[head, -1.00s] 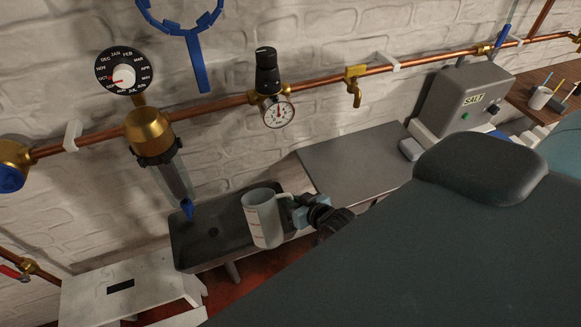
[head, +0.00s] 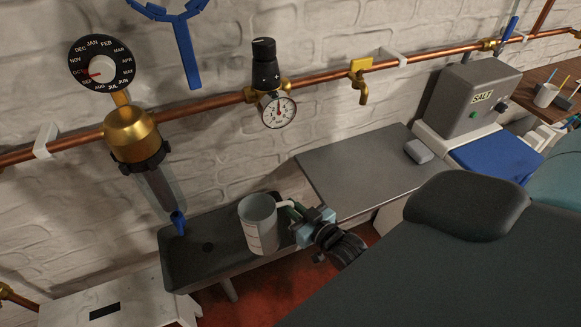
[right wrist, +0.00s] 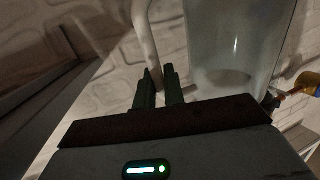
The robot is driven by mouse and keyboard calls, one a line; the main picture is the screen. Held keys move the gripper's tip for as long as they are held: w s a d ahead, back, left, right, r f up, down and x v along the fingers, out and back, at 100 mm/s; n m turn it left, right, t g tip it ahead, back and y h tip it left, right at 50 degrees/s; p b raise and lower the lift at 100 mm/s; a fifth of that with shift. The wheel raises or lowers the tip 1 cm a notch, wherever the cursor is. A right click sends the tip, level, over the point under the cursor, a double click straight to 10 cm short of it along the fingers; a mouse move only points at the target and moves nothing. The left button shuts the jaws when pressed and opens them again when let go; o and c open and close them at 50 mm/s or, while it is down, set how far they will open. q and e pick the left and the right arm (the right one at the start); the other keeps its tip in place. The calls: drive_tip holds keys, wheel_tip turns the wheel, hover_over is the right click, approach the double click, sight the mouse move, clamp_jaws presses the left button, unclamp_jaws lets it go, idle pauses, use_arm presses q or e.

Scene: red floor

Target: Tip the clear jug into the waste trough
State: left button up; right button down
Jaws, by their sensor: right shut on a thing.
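The clear jug (head: 258,230), pale with faint red markings, is held over the right part of the dark waste trough (head: 190,262). It stands nearly upright, its open top showing. My right gripper (head: 292,212) is shut on the jug's handle, from the right side. In the right wrist view the gripper fingers (right wrist: 158,90) are at the white handle (right wrist: 147,42), and the jug body (right wrist: 232,50) is beside them. Whether the jug holds liquid is unclear. The trough's drain hole (head: 208,247) is left of the jug. My left gripper is not in view.
A brass filter housing (head: 132,135) with a blue-tipped spout hangs above the trough's left end. A copper pipe with a gauge (head: 277,110) and a brass tap (head: 359,82) runs along the wall. A grey worktop (head: 350,175) lies right; a white step stool (head: 125,300) stands front left.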

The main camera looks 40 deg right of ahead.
drive_tip(key=shift+w+f+t+b, duration=0.1)
drive_tip(key=shift+f+t+b, duration=0.15)
drive_tip(key=shift+t+b, duration=0.45)
drive_tip(key=shift+w+b, duration=0.1)
drive_tip(key=shift+b, duration=0.6)
drive_tip(key=shift+r+n, duration=0.15)
drive_tip(key=shift+n, duration=0.15)
